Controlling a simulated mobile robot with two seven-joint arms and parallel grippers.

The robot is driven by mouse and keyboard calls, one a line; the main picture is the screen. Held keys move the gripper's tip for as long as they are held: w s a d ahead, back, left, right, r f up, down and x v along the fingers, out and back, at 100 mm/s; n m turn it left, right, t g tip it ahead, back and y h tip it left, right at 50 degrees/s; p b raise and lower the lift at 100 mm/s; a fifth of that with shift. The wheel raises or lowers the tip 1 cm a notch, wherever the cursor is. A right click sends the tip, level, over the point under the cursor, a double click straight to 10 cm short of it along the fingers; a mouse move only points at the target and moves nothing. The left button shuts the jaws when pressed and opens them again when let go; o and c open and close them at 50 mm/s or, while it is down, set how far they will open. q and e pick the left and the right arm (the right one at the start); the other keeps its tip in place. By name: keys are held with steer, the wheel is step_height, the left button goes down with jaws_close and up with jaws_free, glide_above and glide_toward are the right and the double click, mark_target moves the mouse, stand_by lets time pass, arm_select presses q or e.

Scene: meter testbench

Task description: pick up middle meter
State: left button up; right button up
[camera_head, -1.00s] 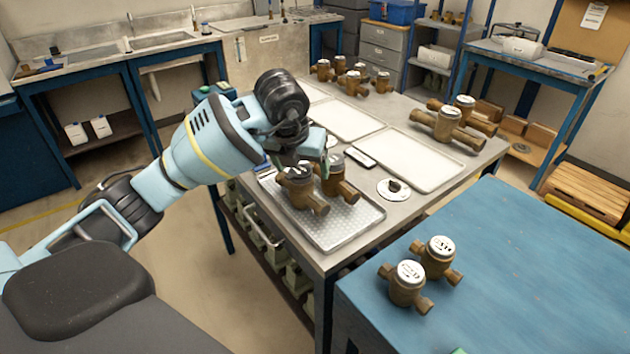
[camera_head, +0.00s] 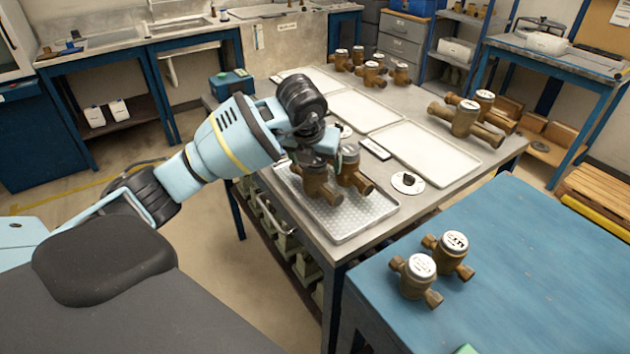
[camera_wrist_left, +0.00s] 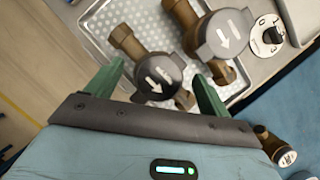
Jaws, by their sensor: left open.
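Two brass meters with grey caps stand close together on a perforated metal tray (camera_head: 345,236). The left one (camera_head: 314,186) is partly covered by my left gripper (camera_head: 322,158); the right one (camera_head: 352,180) stands beside it. In the left wrist view, the gripper's two green fingers are apart, with one capped meter (camera_wrist_left: 157,78) between them. It is not clear whether they touch it. The other tray meter (camera_wrist_left: 224,36) lies outside the fingers, to the upper right. Each cap shows a white arrow. My right gripper is not seen.
Two meters (camera_head: 419,268) (camera_head: 454,245) stand on the blue bench in front. Several meters (camera_head: 374,70) stand at the workbench's back, and more (camera_head: 466,118) at its right. Empty white trays (camera_head: 425,158) and a round plate (camera_head: 407,184) lie near the metal tray.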

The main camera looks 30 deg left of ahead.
arm_select(q)
steer(key=shift+x, duration=1.5)
steer(key=shift+a, duration=0.1)
steer(key=shift+r, duration=0.1)
steer(key=shift+c, duration=0.2)
steer(key=c, duration=1.6)
steer(key=shift+o, duration=0.2)
steer(key=shift+r, duration=0.15)
